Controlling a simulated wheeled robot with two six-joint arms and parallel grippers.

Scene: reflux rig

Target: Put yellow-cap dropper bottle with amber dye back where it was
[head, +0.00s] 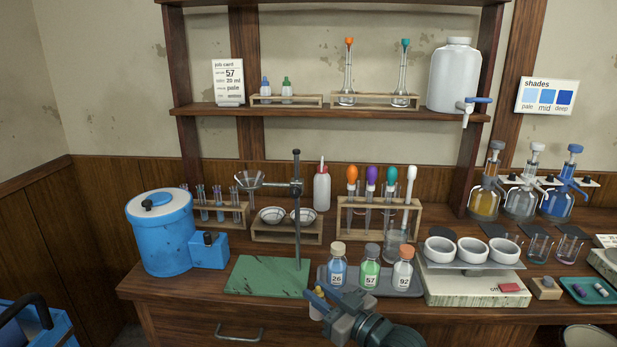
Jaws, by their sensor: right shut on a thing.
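My right gripper (325,302) is at the front edge of the bench, in front of the tray of labelled bottles. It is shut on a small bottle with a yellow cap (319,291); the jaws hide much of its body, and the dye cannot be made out. On the shelf, a small wooden rack (312,101) holds a blue-cap dropper bottle (266,87) and a green-cap dropper bottle (287,88) in its left and middle parts. The right part of that rack is empty. My left gripper is not in view.
A grey tray (384,293) with several labelled bottles, a stand rod (297,225) on a green base, and a rack of droppers (380,205) stand between the gripper and the shelf. A job card (228,82) stands left of the shelf rack, a flask rack (375,100) right of it.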

